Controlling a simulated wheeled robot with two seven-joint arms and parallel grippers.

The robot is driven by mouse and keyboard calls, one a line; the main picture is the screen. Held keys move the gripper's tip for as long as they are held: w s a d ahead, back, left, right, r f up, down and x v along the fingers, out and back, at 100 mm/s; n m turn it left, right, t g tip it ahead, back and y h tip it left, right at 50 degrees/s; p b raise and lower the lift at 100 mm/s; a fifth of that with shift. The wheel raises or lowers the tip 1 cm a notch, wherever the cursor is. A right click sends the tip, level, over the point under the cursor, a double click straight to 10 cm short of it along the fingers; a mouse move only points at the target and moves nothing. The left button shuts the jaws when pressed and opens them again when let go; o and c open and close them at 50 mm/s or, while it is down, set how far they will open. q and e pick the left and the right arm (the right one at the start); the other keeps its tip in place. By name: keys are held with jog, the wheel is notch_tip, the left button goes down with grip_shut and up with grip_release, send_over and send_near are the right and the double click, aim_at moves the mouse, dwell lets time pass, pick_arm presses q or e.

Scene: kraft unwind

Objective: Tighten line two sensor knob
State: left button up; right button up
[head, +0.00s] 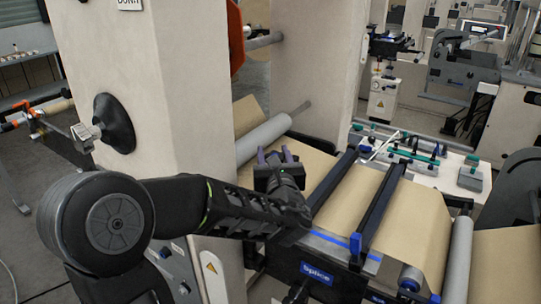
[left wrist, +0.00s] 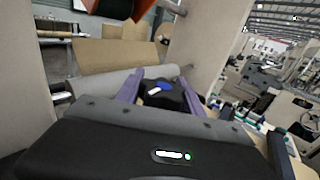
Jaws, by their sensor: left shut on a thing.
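My left gripper (head: 275,156) reaches in over the brown paper web, beside the grey roller. In the left wrist view, the purple fingers of my left gripper (left wrist: 160,92) are shut on a black knob (left wrist: 172,98). The knob has a blue patch and a white mark on top. In the head view I cannot make out the knob clearly between the fingers. I see no label that tells which line the knob belongs to. My right gripper is in neither view.
The grey roller (head: 264,140) lies close to my left gripper. Dark crossbars (head: 380,207) and a blue "Splice" panel (head: 317,273) are to its right. A pale machine frame (head: 185,80) stands behind my left arm. A tool bench (head: 425,160) is farther back.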

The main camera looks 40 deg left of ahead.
pick_arm(q)
jog(key=shift+w+r+m+t+h, duration=0.15)
jog(key=shift+r+m+t+h, duration=0.15)
jog(key=shift+m+t+h, duration=0.35)
jog(key=shift+r, duration=0.1)
jog(key=o, duration=1.4)
jog(key=shift+d+f, duration=0.1)
jog(key=shift+f, duration=0.1)
jog(key=shift+s+d+f, duration=0.1)
jog(key=shift+s+d, duration=0.3)
jog(key=shift+s, duration=0.1)
jog(key=v, duration=0.6)
jog(key=shift+s+d+b, duration=0.15)
jog(key=shift+s+b, duration=0.05)
jog(key=shift+b, duration=0.15)
